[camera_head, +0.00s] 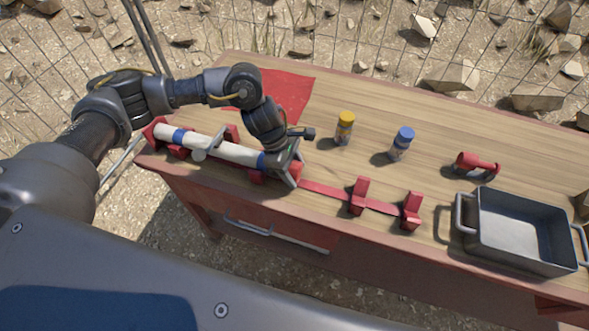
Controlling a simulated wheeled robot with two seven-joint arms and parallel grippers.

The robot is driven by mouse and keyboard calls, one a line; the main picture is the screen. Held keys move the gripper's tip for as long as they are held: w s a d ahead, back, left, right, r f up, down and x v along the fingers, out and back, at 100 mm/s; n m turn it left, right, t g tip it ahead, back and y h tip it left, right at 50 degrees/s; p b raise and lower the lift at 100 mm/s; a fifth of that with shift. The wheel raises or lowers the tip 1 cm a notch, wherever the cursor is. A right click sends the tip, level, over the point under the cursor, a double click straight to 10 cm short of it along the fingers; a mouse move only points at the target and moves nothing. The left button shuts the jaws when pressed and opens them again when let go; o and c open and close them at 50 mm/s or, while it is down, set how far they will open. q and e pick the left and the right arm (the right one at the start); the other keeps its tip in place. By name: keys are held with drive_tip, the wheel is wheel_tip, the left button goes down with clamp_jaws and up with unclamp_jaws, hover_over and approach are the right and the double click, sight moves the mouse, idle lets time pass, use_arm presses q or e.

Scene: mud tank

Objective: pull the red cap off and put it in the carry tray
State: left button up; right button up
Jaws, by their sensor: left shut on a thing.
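A white tube (225,151) with blue bands lies in a red cradle at the left of the table. My left gripper (285,168) is shut at the tube's right end, just past the blue band. It closes around the spot of the red cap, which the fingers hide almost fully. I cannot tell whether the cap is still seated on the tube. The carry tray (522,258) is a grey metal box with handles at the table's right. Its inside looks empty. My right gripper is not in view.
A yellow-capped jar (345,129) and a blue-capped jar (401,145) stand mid-table. A red cylindrical piece (477,166) lies behind the tray. Red empty holders (411,211) sit between gripper and tray. A red cloth (290,95) lies at the back left.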

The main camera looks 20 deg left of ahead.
use_arm(q)
drive_tip(key=shift+s+d+b, duration=0.15)
drive_tip(key=shift+d+b, duration=0.55)
drive_tip(key=shift+d, duration=1.8)
wheel_tip(320, 180, up, 8)
drive_tip(key=p, duration=0.3)
drive_tip(key=shift+f, duration=0.2)
drive_tip(key=a+r+m, duration=0.1)
drive_tip(key=a, duration=0.1)
drive_tip(key=a+r+m, duration=0.1)
drive_tip(key=a+r, duration=0.1)
drive_tip(key=a, duration=0.1)
drive_tip(key=a+r+m+g, duration=0.1)
drive_tip(key=a, duration=0.2)
drive_tip(key=shift+r+m, duration=0.15)
drive_tip(key=shift+m, duration=0.15)
drive_tip(key=s+a+r+m+g+y, duration=0.1)
drive_tip(key=s+a+r+m, duration=0.1)
drive_tip(key=a, duration=0.4)
wheel_tip(320, 180, up, 3)
drive_tip(key=shift+s+a+f+m, duration=0.15)
drive_tip(key=shift+s+a+m, duration=0.25)
drive_tip(key=shift+m, duration=0.3)
